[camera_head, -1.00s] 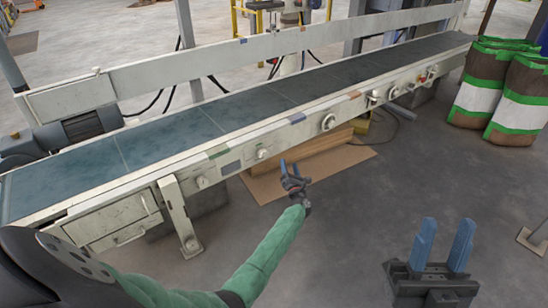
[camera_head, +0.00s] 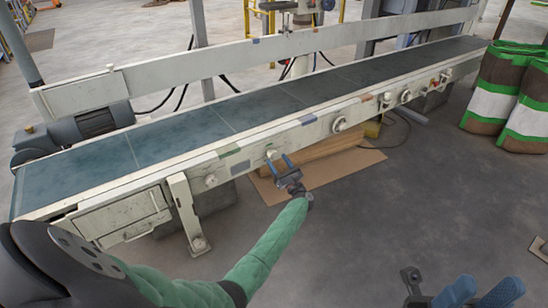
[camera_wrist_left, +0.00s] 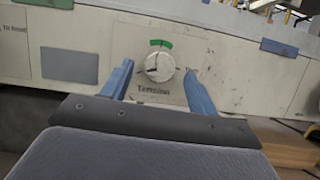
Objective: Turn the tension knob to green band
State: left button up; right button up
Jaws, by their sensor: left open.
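The tension knob (camera_wrist_left: 159,67) is a round, pale knob on the conveyor's side panel, with the word "Tension" below it. A green band (camera_wrist_left: 161,44) is marked just above the knob. A dark pointer mark on the knob appears to face left, away from the green band. The knob also shows small in the head view (camera_head: 271,153). My left gripper (camera_head: 280,162) is open in front of the panel. In the left wrist view its blue fingers (camera_wrist_left: 158,80) stand on either side of the knob, apart from it. My right gripper (camera_head: 482,290) is at the bottom right, its blue fingers apart and empty.
The conveyor (camera_head: 175,137) runs across the view with other knobs (camera_head: 339,124) along its side. Cardboard (camera_head: 315,175) lies on the floor beneath it. Striped bags (camera_head: 500,95) stand at the right.

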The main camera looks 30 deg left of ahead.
aim_at(274, 156)
pick_arm(q)
jog(key=shift+x, duration=1.95)
jog(key=shift+c, duration=0.5)
jog(key=c, duration=0.9)
jog(key=shift+m, duration=0.3)
